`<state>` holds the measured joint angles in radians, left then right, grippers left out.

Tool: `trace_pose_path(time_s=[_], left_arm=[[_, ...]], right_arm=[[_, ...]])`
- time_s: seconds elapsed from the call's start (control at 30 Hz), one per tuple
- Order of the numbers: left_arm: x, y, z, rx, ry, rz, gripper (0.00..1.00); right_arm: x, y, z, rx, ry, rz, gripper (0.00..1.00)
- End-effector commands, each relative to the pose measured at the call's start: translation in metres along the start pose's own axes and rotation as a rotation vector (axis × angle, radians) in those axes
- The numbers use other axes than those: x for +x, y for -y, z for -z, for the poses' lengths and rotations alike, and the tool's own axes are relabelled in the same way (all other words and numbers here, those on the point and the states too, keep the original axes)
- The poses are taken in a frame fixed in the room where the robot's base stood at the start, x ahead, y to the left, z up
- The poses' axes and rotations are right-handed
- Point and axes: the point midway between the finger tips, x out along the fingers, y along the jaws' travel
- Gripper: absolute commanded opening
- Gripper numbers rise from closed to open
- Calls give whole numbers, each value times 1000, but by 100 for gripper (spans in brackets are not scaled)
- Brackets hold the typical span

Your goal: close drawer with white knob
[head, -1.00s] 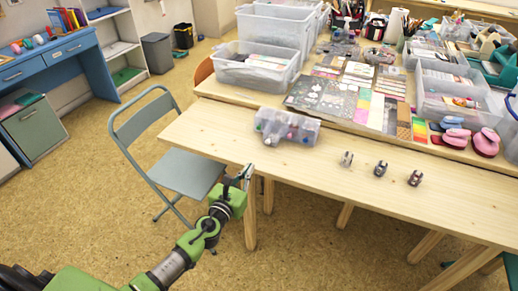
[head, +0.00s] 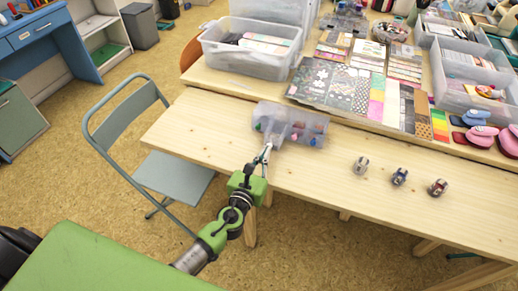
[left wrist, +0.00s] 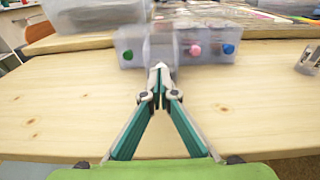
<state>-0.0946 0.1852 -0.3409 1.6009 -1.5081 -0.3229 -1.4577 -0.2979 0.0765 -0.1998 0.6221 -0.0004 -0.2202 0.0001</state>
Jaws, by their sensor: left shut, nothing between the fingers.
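A translucent small drawer box (head: 305,122) stands on the wooden table; it also shows in the left wrist view (left wrist: 213,48). One of its drawers (left wrist: 162,48), left of centre, juts out toward me. I cannot see a white knob; my fingertips cover the front of the jutting drawer. My left gripper (head: 266,153) is shut and empty, its tips (left wrist: 160,72) at that drawer's front; I cannot tell if they touch. My right gripper is not in view.
Several small gadgets, one of them dark (head: 399,176), lie on the table (head: 320,180) to the right. Patterned paper sheets (head: 340,85) and clear bins (head: 250,60) are behind. A grey folding chair (head: 170,175) stands at the left. The table's front is clear.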

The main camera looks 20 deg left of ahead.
Motion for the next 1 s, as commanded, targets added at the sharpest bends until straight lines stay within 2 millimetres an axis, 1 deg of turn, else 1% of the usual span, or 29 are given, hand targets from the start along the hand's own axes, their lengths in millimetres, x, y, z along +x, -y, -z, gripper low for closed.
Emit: trace_pose_path(time_s=[0.13, 0.53, 0.63, 0.8, 0.9, 1.0], left_arm=[[-3, 5, 1, -2, -1, 0, 0], [-1, 6, 1, -1, 0, -1, 0], [11, 6, -1, 0, 2, -1, 0], [44, 6, -3, 0, 2, -1, 0], [59, 6, -4, -1, 2, -1, 0], [68, 6, -5, 0, 1, -1, 0]], right_arm=[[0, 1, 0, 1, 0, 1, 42], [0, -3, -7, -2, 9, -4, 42], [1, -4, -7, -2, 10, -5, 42], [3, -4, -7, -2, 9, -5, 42], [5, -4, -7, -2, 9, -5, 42], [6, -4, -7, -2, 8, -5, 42]])
